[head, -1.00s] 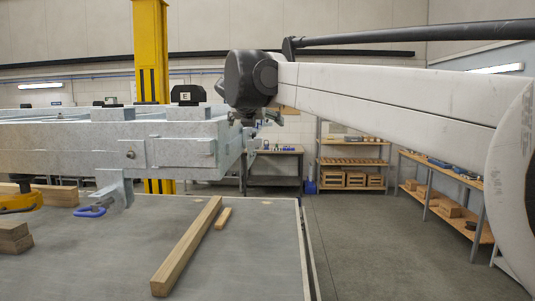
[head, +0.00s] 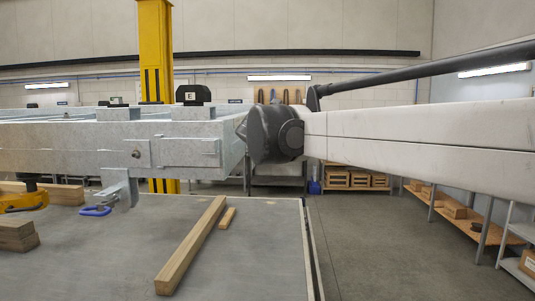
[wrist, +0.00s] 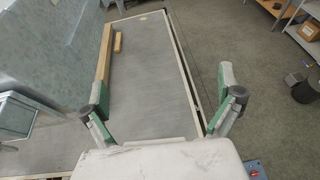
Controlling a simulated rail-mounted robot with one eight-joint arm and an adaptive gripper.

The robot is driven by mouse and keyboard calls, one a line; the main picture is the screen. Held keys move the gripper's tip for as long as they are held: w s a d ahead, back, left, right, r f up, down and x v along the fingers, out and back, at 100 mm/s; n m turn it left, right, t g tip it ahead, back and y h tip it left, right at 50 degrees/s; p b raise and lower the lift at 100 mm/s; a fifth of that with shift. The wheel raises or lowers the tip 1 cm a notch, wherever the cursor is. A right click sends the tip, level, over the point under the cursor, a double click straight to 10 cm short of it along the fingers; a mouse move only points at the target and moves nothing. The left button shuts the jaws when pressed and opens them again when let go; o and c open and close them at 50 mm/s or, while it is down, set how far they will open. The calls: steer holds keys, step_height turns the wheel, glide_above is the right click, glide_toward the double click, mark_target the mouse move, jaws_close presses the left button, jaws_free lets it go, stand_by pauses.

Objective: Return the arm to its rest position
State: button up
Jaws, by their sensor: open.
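My gripper (wrist: 162,85) shows in the wrist view with its two green-and-grey fingers spread wide and nothing between them. It is above the grey table and near the table's right edge. In the head view my pale arm reaches in from the right, and its dark joint is beside the right end of the galvanised trailer frame (head: 70,150). The gripper itself is hidden there. The frame also shows at the left of the wrist view (wrist: 62,50). I cannot tell the exact gap between arm and frame.
A long wooden beam (head: 190,246) and a short wood piece (head: 227,217) lie on the grey table (head: 110,260). A blue clamp (head: 96,210) and a yellow tool (head: 22,201) are at left. A yellow post (head: 155,60) stands behind the frame.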

steer(key=s+d+f+m+g+b, duration=0.2)
steer(key=s+d+f+m+b, duration=0.4)
steer(key=s+f+m, duration=0.4)
steer(key=s+d+f+m+g+b, duration=0.2)
steer(key=s+d+f+m+b, duration=0.3)
steer(key=s+d+f+m, duration=0.5)
steer(key=s+f+m+g+y+b, duration=0.1)
steer(key=s+f+m+b, duration=0.3)
steer(key=s+f+m, duration=0.3)
steer(key=s+f+m+g+y+b, duration=0.1)
steer(key=s+f+m+b, duration=0.3)
steer(key=s+f, duration=1)
step_height(320, 180, down, 7)
steer(key=m, duration=0.2)
steer(key=shift+s+r+m+y, duration=0.15)
steer(key=shift+s+m+y, duration=0.15)
steer(key=shift+m, duration=0.1)
